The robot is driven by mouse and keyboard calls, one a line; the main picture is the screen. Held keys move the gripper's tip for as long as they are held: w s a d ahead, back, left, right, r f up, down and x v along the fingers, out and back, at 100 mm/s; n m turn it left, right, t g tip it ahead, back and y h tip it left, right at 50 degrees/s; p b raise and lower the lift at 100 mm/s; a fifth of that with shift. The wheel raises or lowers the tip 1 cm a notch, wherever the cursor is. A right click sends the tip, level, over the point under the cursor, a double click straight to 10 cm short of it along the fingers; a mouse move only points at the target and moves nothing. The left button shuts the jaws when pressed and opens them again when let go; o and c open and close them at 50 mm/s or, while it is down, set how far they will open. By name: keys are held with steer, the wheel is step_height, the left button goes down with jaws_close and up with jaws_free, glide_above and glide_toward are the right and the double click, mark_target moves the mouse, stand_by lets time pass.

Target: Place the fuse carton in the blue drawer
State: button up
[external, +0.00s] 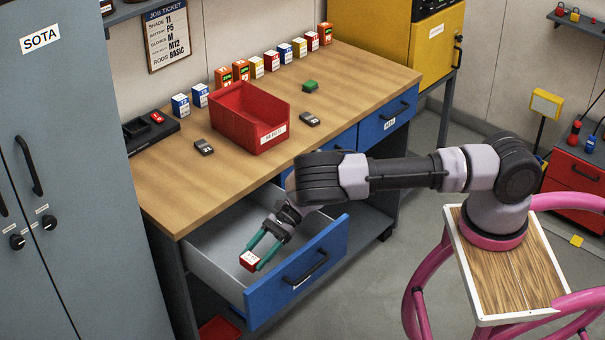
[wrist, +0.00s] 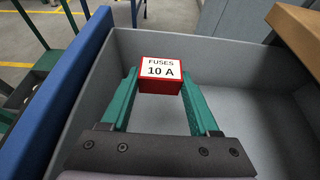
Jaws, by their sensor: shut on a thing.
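The fuse carton (wrist: 160,85) is a small red box with a white label reading "FUSES 10 A". It is between the green fingers of my gripper (wrist: 160,92), which is shut on it. In the external view the carton (external: 249,261) is inside the outline of the open blue drawer (external: 325,262), towards its left front corner. The gripper (external: 256,255) reaches down into the drawer from above. The drawer's grey inside (wrist: 225,52) looks otherwise empty. I cannot tell whether the carton touches the drawer floor.
The wooden bench top (external: 180,190) lies above and behind the drawer. It carries a red bin (external: 235,115), several small cartons (external: 242,70) and handheld devices (external: 204,147). A grey locker (external: 60,150) stands at left. Another blue drawer (external: 385,122) is closed at right.

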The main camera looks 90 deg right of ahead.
steer(key=shift+f, duration=1.45)
steer(key=shift+f, duration=0.55)
